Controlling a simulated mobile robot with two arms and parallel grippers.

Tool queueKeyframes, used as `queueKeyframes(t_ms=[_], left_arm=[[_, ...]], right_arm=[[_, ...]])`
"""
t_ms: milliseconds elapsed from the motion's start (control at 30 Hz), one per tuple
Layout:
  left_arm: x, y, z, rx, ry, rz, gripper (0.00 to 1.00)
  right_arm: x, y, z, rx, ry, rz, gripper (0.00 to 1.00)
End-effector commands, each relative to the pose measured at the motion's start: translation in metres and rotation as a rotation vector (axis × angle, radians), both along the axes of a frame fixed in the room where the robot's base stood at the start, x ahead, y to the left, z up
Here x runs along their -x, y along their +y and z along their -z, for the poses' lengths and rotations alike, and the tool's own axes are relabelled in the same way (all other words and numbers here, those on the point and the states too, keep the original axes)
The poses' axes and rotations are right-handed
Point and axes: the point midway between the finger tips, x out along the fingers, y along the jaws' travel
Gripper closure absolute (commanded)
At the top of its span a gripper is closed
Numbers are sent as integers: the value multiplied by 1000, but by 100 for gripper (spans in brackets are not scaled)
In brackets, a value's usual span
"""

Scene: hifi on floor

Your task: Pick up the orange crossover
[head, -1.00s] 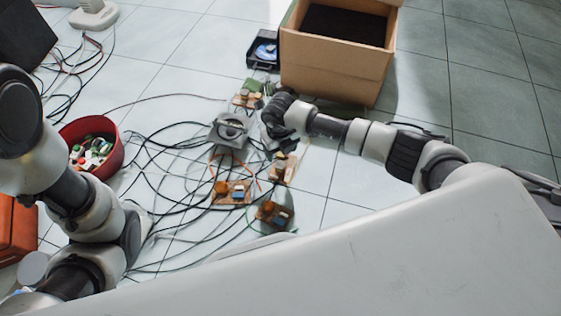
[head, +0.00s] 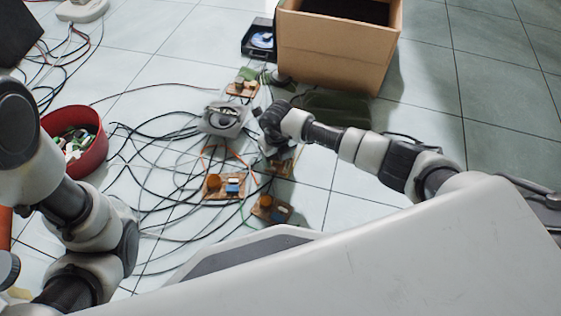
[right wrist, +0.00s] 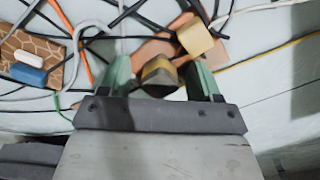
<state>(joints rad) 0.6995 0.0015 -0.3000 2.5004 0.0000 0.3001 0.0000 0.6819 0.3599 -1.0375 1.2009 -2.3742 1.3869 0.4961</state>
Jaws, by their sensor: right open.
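Several small crossover boards lie among cables on the floor. One with an orange-pink base (right wrist: 150,48) carries a yellow block (right wrist: 195,38) and a brown coil (right wrist: 159,77); I take it as the orange crossover. It shows partly behind my right gripper in the head view (head: 286,165). My right gripper (right wrist: 160,64) is open over this board, with green fingers on either side of the coil. I cannot tell whether they touch it. In the head view the right gripper (head: 270,142) points down and its fingertips are hard to see. My left arm shows at the left, but its gripper does not.
Other boards lie close by: one with an orange cylinder and blue part (head: 225,187), one nearer my body (head: 270,209), one farther back (head: 242,88). A grey driver unit (head: 223,120) sits beside the gripper. A cardboard box (head: 338,52) stands behind, a red bin (head: 93,160) left.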

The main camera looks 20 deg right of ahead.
Motion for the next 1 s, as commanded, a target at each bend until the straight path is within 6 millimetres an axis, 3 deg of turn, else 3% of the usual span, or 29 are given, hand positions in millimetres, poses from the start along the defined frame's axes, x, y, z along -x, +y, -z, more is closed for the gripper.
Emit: queueKeyframes(t_ms=[233, 633, 1000], left_arm=[[0, 0, 1, -1, 1, -1, 57], [0, 0, 1, -1, 0, 0, 57], [0, 0, -5, 0, 0, 0, 57]], right_arm=[[0, 0, 1, 0, -1, 0, 36], [0, 0, 1, 0, -2, 0, 94], [-1, 0, -6, 0, -2, 0, 94]])
